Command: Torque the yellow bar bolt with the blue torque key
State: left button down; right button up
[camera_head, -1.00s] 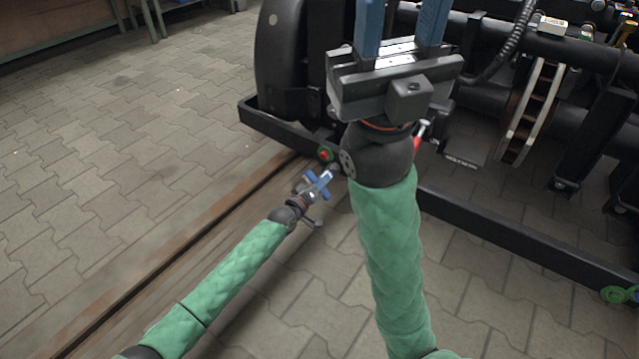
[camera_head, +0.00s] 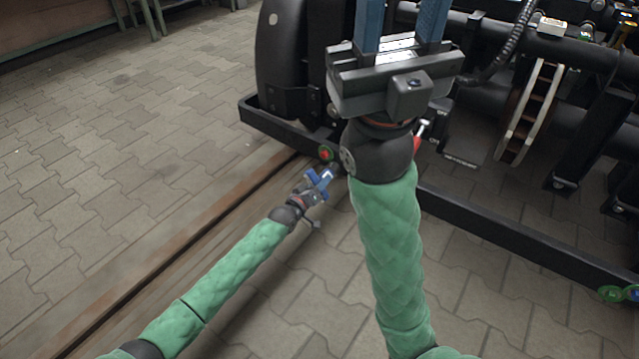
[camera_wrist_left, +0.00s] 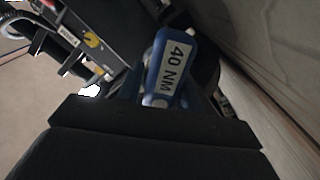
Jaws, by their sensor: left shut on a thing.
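My left gripper (camera_head: 320,182) is low beside the left end of the black bogie frame, shut on the blue torque key. In the left wrist view the blue torque key (camera_wrist_left: 173,68) shows large, with a white "40 NM" label. A red bolt with a green ring (camera_head: 326,153) sits on the frame end, close beyond my left gripper. I cannot make out the yellow bar bolt for certain; a small yellow part (camera_wrist_left: 92,40) shows on a dark box in the left wrist view. My right gripper (camera_head: 400,30) is raised, its two blue fingers apart and cut off by the top edge.
The black lower bar (camera_head: 520,248) of the bogie runs to the right, with a green ring (camera_head: 614,293) at its far end. A red-handled part (camera_head: 418,140) shows behind my right wrist. A rail (camera_head: 160,268) runs along the floor. The paved floor at left is clear.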

pick_arm(q)
jog(key=shift+r+m+p, duration=0.2)
jog(key=shift+m+p, duration=0.25)
jog(key=shift+m, duration=0.25)
jog(key=shift+f, duration=0.1)
jog(key=shift+s+a, duration=0.1)
jog(key=shift+a, duration=0.05)
jog(key=shift+s+a+p, duration=0.3)
jog(key=shift+s+p, duration=0.1)
jog(key=shift+p, duration=0.15)
jog(key=p+v, duration=0.2)
jog(key=v, duration=0.2)
jog(key=shift+s+a+p, duration=0.15)
jog(key=shift+s+p, duration=0.15)
